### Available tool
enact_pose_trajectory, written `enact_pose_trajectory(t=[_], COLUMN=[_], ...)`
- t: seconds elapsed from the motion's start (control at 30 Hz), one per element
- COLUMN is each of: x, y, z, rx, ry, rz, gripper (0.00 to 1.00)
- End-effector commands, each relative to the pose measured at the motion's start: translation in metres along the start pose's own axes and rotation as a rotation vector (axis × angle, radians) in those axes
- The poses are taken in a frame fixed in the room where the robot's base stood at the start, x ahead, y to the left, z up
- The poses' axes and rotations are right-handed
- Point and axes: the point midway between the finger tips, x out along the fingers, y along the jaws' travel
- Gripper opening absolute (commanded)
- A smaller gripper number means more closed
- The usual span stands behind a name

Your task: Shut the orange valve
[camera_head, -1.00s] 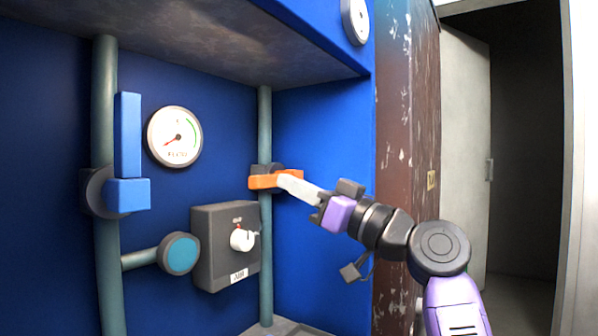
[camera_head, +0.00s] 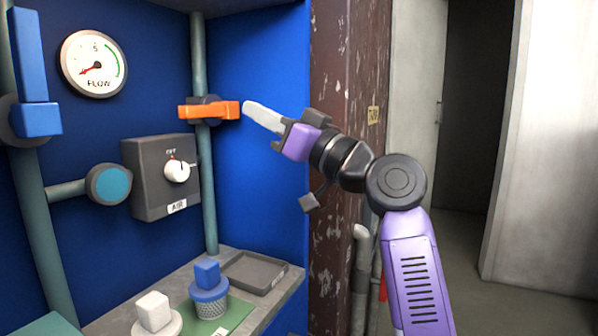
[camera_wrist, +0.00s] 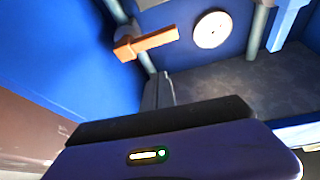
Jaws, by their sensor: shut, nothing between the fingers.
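The orange valve (camera_head: 209,110) sits on the right-hand vertical pipe, and its handle lies crosswise to the pipe, near horizontal. The orange handle also shows at the top of the wrist view (camera_wrist: 146,44). My gripper (camera_head: 248,108) is shut and empty, its pale fingers just to the right of the handle's right end. A small gap seems to show between them; I cannot tell the depth. The flow gauge (camera_head: 94,63) hangs left of the valve, its red needle at the lower left. It also shows in the wrist view (camera_wrist: 211,30).
A blue valve (camera_head: 35,118) with its handle along the pipe stands at the far left. The grey AIR box (camera_head: 152,188) with a white knob is below the orange valve.

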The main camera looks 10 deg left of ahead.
Motion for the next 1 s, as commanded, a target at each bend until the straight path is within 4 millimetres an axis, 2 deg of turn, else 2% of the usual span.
enact_pose_trajectory(t=[0.03, 0.07, 0.27, 0.47, 0.6, 0.77, 1.0], x=[-0.002, -0.006, -0.052, -0.118, -0.179, -0.250, -0.352], y=[0.002, 0.007, 0.042, 0.069, 0.079, 0.076, 0.047], z=[-0.017, -0.021, 0.008, 0.060, 0.103, 0.149, 0.203], rx=[-0.021, -0.028, -0.042, -0.059, -0.081, -0.115, -0.176], ry=[0.041, 0.064, 0.140, 0.178, 0.193, 0.193, 0.162], rz=[0.036, 0.067, 0.248, 0.415, 0.538, 0.659, 0.806], gripper=[0.00, 0.00, 0.00, 0.00, 0.00, 0.00, 0.00])
